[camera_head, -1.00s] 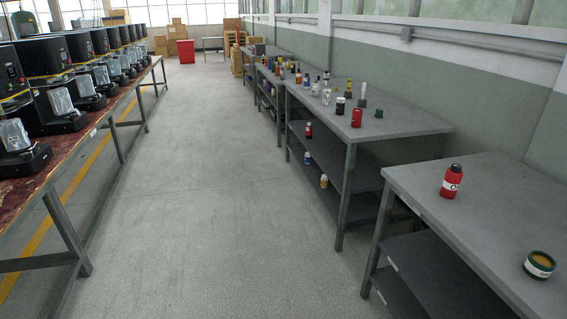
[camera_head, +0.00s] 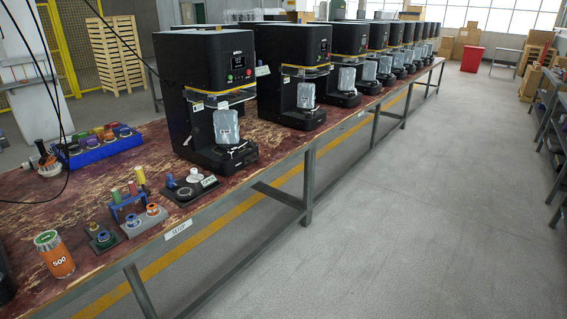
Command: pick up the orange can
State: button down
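An orange can (camera_head: 57,258) with a green top and the number 500 on its side stands upright at the lower left. It is near the front edge of the reddish, worn bench (camera_head: 28,285). Nothing touches it that I can see. My gripper is not in view.
A blue tray (camera_head: 100,150) with several coloured pieces lies behind. Black seamer machines (camera_head: 215,100) line the bench toward the back. A dark object is cut off at the left edge. The grey floor (camera_head: 400,220) at right is clear.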

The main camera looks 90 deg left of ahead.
aim_at(56, 256)
jog(key=u, duration=4.9)
jog(key=k, duration=0.6)
jog(key=u, duration=0.95)
jog(key=i, duration=0.7)
jog(key=z, duration=0.65)
jog(key=i, duration=0.55)
jog(key=z, duration=0.65)
